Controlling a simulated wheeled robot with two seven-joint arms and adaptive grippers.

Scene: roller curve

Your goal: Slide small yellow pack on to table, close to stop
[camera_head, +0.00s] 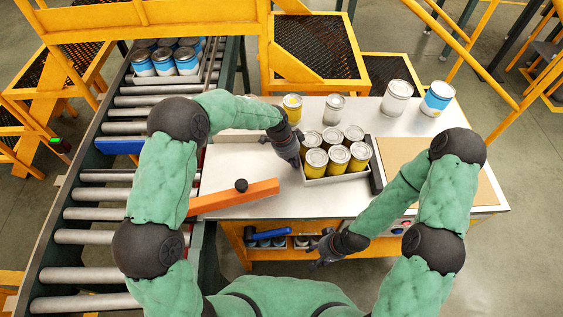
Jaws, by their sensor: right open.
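The small yellow pack, a shallow grey tray (338,178) with several yellow cans (338,158), sits on the white table (285,205). A dark bar (377,179), perhaps the stop, stands at the tray's right side; a small gap or contact cannot be told. My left gripper (292,160) is at the tray's left side, pointing down, close to the cans. Its fingers overlap, so its opening and any contact are unclear. My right gripper (324,252) is open and empty, low in front of the table's front edge.
An orange bar with a black knob (240,186) lies across the table's left end. The roller conveyor (95,214) runs along the left, with a blue can pack (168,62) at its far end. Loose cans (397,98) stand along the table's back. A brown board (448,180) lies at right.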

